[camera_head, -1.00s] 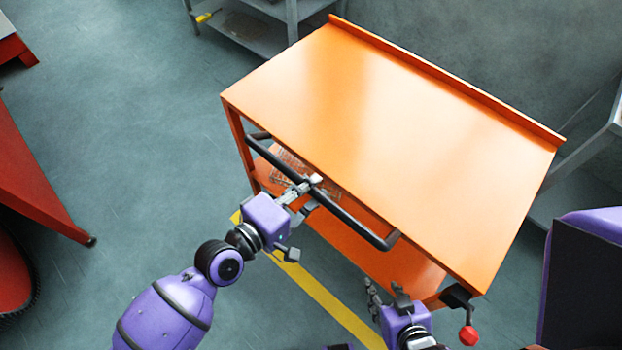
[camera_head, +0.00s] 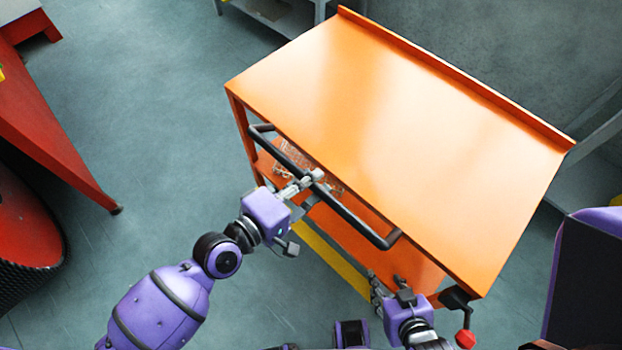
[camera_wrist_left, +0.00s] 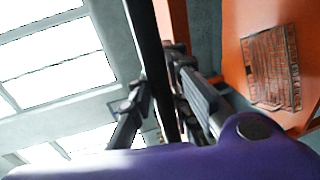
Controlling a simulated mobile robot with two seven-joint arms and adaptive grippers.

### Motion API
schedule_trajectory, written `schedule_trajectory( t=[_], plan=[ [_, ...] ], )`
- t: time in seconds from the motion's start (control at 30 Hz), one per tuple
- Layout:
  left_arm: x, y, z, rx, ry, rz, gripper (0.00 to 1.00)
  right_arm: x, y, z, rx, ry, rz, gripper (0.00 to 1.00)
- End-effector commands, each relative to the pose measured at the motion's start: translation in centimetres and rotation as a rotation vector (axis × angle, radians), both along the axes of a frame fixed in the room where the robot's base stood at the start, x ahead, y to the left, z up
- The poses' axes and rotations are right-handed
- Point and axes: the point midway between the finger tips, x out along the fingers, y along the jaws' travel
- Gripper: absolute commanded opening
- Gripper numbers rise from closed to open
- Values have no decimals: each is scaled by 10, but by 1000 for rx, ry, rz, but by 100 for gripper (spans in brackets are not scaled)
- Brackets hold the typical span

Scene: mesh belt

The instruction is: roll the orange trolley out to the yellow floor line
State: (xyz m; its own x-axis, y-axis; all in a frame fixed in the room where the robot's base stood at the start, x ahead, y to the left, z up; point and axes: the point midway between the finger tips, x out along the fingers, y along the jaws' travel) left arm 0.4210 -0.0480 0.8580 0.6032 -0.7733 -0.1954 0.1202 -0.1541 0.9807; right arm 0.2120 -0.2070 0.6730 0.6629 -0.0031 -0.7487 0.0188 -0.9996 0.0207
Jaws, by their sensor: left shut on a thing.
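The orange trolley (camera_head: 400,120) stands in front of me, its flat top bare and its black handle bar (camera_head: 350,217) along the near side. My left gripper (camera_head: 313,180) is shut on the handle near its middle; the dark bar also runs between the fingers in the left wrist view (camera_wrist_left: 150,60). My right gripper (camera_head: 389,286) looks open and empty, low beside the trolley's near right corner. The yellow floor line (camera_head: 335,262) runs diagonally just in front of the trolley's near side. Its ends are hidden by the trolley and my arms.
A wire basket (camera_head: 292,160) is on the trolley's lower shelf. A red-knobbed lever (camera_head: 465,338) is at the near right corner. A red table (camera_head: 50,130) stands left and a grey shelf (camera_head: 285,18) behind. Grey framing (camera_head: 590,150) is close on the right. Floor between table and trolley is clear.

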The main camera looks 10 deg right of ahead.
Motion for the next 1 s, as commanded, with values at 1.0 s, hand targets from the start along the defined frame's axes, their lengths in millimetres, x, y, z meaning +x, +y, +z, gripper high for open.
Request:
schedule_trajectory(
  t=[1.0],
  plan=[
    [-2,3,1,-1,-1,0,36,1,0,0,-2,-1,6,40]
  ],
)
